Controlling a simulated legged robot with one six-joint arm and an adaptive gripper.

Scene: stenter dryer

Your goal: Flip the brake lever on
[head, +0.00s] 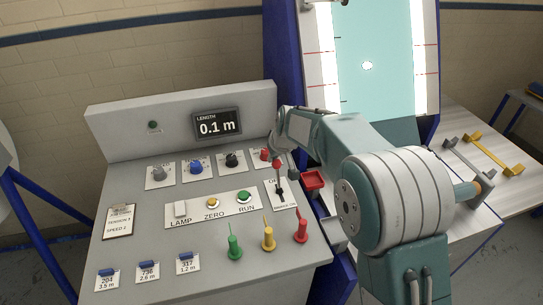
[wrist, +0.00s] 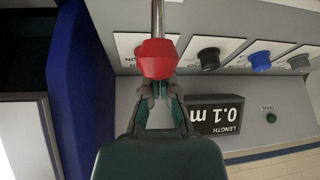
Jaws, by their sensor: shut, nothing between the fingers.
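In the head view my gripper (head: 281,140) is partly hidden by my arm, just above the lever.
The console carries a row of knobs, including a blue one (head: 196,167), a lamp switch (head: 180,209), a green run button (head: 244,197) and green, yellow and red levers (head: 268,238) in front. A length display (head: 217,125) stands behind.

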